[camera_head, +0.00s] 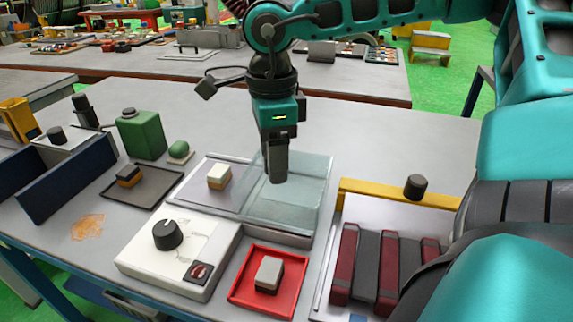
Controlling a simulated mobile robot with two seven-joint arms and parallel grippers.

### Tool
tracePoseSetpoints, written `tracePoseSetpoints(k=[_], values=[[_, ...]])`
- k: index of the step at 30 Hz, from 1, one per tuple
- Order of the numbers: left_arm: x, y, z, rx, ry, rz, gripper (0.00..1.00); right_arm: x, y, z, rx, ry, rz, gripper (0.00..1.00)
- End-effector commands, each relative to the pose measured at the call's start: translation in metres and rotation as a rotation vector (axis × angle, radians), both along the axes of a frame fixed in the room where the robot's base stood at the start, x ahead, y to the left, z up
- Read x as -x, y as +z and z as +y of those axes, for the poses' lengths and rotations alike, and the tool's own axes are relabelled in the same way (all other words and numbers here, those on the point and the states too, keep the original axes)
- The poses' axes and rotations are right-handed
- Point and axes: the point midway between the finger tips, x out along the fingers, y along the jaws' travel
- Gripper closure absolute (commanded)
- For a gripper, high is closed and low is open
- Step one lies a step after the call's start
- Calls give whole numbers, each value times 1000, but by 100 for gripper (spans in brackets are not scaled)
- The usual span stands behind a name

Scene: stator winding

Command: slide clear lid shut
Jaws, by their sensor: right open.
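The clear lid (307,205) is a see-through bluish panel over the right part of a shallow grey tray (205,198) in the middle of the table. A small block with a white top and a tan base (219,177) sits in the uncovered left part of the tray. My right gripper (278,178) points straight down at the lid, its fingertips over the lid's left-middle area. It holds nothing that I can see. I cannot tell whether the fingertips touch the lid. My left gripper is out of view.
A white box with a black knob (168,235) and a red tray (268,283) stand in front. A dark tray (133,189) and a green canister (141,134) are at left. A rack of red and grey bars (365,268) is at right. The table behind the lid is clear.

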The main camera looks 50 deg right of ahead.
Motion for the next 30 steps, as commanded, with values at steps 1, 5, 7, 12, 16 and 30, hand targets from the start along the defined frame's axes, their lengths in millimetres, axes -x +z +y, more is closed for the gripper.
tracePoseSetpoints(k=[1,5,7,12,16,30], values=[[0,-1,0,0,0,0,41,1,-3,0,-1,-1,7,44],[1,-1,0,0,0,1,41,2,-4,0,0,-1,7,56],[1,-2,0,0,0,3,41,1,-4,-1,1,-1,8,63],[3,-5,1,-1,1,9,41,1,-4,-1,2,-1,7,77],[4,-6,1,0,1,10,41,0,-5,-1,3,-1,8,78],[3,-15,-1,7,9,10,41,-21,-6,9,6,-2,9,79]])
